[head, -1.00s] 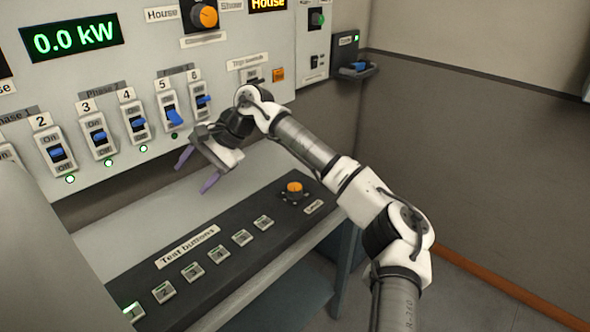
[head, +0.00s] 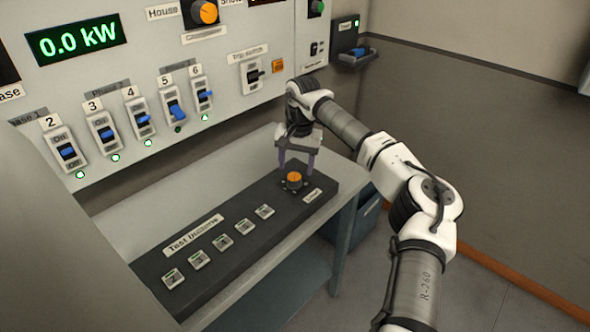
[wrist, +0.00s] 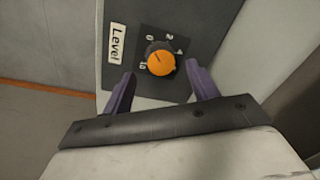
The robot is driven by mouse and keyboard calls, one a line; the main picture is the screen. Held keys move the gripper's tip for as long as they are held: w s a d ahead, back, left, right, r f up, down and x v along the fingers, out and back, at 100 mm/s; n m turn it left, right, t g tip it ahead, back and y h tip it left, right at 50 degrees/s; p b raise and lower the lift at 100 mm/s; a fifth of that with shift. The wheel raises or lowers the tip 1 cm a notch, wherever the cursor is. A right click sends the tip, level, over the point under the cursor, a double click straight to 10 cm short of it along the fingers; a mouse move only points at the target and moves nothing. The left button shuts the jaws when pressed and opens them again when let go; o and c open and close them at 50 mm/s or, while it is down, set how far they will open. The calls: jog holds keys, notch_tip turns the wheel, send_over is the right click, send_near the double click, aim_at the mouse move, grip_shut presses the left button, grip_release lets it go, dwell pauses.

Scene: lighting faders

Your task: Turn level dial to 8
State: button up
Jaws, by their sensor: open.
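The level dial (head: 294,180) is an orange knob on a black square plate at the right end of the dark test-button panel. In the wrist view the dial (wrist: 161,62) shows a scale around it, with 0, 2, 4 and 10 readable; the rest of the scale is hard to read. The label "Level" (wrist: 117,43) is beside it. My gripper (head: 297,172) is open and points down over the dial. In the wrist view its two purple fingers (wrist: 161,82) stand apart, one on each side of the knob, and I see no contact.
Several test buttons (head: 222,242) line the dark panel (head: 255,222) left of the dial. The upright switch panel (head: 170,60) with blue toggles stands behind the desk. A trip switch (head: 251,74) is close to my arm. The grey desktop (head: 205,185) is clear.

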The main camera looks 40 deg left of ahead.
aim_at(295, 176)
jog(key=shift+s+a+f+p, duration=0.15)
jog(key=shift+f+p, duration=0.15)
jog(key=shift+f, duration=1.55)
jog(key=c, duration=1)
